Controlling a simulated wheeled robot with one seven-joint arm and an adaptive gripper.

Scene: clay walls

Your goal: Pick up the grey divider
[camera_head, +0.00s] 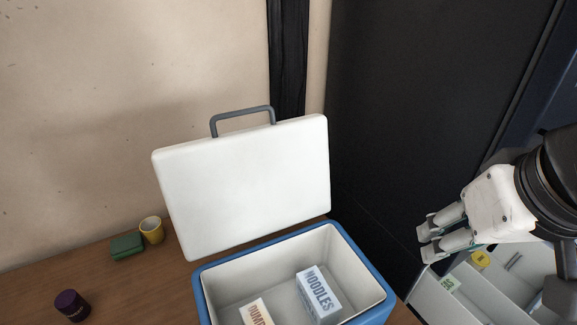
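My gripper (428,244) is at the right, above an open pale container. Its two fingers point left with a small gap between the tips, and nothing shows between them. Inside the container (436,300), a pale grey strip (497,292) runs between compartments. It may be the grey divider, but I cannot tell for sure. My gripper and arm hide part of the container, and the frame's bottom edge cuts it off.
A blue cooler (376,289) with its white lid (245,185) raised holds a noodles box (318,296) and a second box (255,314). A yellow cup (151,231), green box (127,247) and purple jar (71,305) stand on the wooden table (120,285). A yellow item (480,259) lies in the container.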

